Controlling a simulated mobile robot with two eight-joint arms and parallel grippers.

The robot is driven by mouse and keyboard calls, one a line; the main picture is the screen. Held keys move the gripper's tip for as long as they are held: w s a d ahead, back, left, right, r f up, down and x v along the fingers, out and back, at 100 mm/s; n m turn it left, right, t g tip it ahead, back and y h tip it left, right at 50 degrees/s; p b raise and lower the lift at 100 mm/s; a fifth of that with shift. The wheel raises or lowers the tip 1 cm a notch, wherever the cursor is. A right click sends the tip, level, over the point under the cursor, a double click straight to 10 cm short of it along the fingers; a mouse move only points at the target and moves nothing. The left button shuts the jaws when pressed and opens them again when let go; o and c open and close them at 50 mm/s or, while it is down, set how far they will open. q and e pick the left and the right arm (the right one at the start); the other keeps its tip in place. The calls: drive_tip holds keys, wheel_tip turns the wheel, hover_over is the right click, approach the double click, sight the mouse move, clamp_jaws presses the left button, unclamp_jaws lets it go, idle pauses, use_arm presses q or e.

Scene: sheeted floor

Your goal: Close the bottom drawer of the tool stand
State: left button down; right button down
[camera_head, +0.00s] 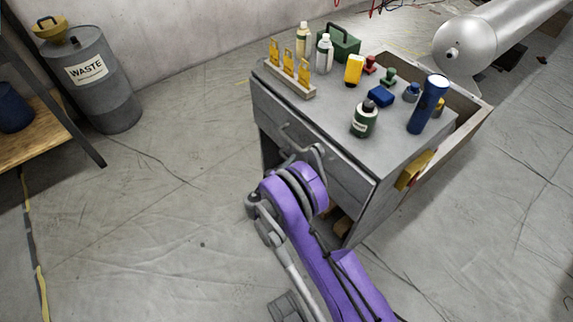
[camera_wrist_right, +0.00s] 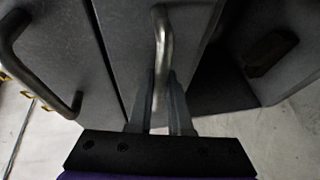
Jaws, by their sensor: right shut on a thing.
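The grey tool stand (camera_head: 320,98) stands at the centre of the head view, with two drawer fronts facing my right arm. The top drawer's bent metal handle (camera_head: 298,138) is clear of my gripper; it also shows at left in the right wrist view (camera_wrist_right: 45,75). The bottom drawer (camera_wrist_right: 130,40) has its own metal handle (camera_wrist_right: 161,45). My right gripper (camera_wrist_right: 161,92) is shut on that handle, one finger on each side. In the head view my purple wrist hides most of the bottom drawer, so how far it stands out is unclear. My left gripper is out of view.
An open shelf beneath the drawers holds a dark object (camera_wrist_right: 270,53). A waste drum (camera_head: 98,80) stands at left and a silver tank (camera_head: 490,38) at back right.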

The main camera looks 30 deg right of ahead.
drive_tip(key=c, duration=0.8)
unclamp_jaws()
drive_tip(key=shift+d, duration=0.25)
drive_tip(key=shift+c, duration=0.2)
drive_tip(key=shift+a, duration=0.2)
drive_tip(key=p+v, duration=0.1)
drive_tip(key=v, duration=0.9)
drive_tip(key=shift+a+r, duration=0.2)
drive_tip(key=shift+a, duration=0.05)
drive_tip(key=shift+s, duration=0.1)
